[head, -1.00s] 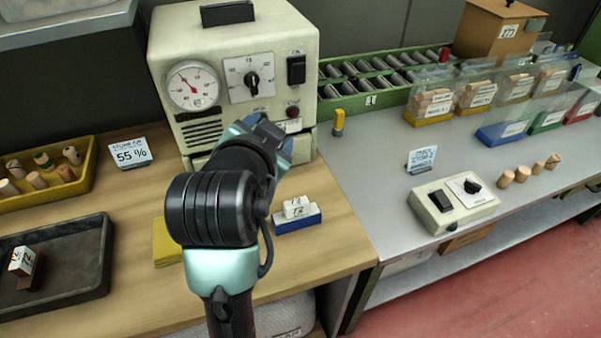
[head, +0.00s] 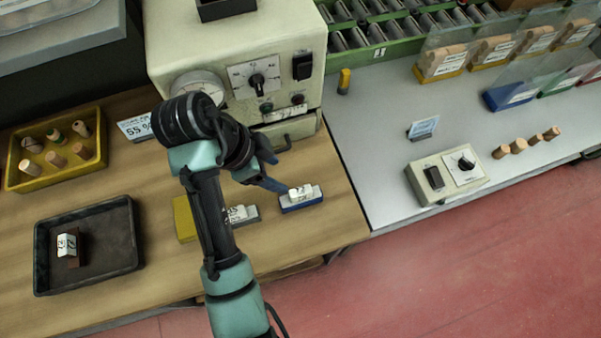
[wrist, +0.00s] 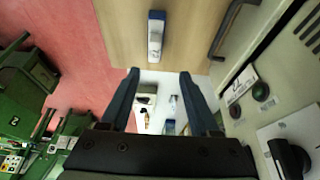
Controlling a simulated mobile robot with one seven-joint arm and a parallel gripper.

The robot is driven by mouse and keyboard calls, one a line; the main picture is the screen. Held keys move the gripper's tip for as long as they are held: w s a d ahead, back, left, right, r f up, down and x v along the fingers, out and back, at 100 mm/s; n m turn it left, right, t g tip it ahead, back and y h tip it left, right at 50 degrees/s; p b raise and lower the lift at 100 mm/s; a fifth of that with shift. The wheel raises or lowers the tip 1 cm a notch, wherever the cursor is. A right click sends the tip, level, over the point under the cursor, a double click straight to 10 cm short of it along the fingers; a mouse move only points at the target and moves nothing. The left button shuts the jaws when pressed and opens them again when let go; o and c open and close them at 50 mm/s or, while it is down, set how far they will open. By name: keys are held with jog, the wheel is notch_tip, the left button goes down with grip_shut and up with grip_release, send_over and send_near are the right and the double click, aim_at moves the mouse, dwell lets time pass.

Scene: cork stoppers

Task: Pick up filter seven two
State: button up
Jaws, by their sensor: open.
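A white block (head: 67,245) with dark characters, which look like 72, sits on a brown holder in the black tray (head: 125,235) at the left. A second white block (head: 300,192) sits on a blue base (head: 302,204) near the table's front edge; its marking is too small to read. My gripper (head: 273,170) is open and empty, just left of and above the blue base. In the wrist view my two fingers (wrist: 159,76) are spread, and the blue base with its white block (wrist: 155,37) appears beyond them.
The cream machine (head: 235,65) stands close behind my gripper. A yellow block (head: 185,218) and a grey-based white label (head: 240,214) lie beside my arm. A yellow tray of corks (head: 55,178) is at the left. The grey bench (head: 385,130) holds a small switch box (head: 447,177).

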aim_at(300, 191)
jog(key=b+x, duration=0.7)
jog(key=shift+s+f, duration=0.15)
jog(key=shift+s, duration=0.15)
jog(key=shift+s+p+x, duration=0.15)
jog(key=shift+p+x, duration=0.1)
jog(key=shift+x, duration=1.05)
jog(key=shift+s+p+x, duration=0.15)
jog(key=shift+p+x, duration=0.05)
jog(key=shift+x, duration=1.1)
jog(key=shift+d, duration=0.15)
jog(key=shift+c, duration=0.3)
grip_shut()
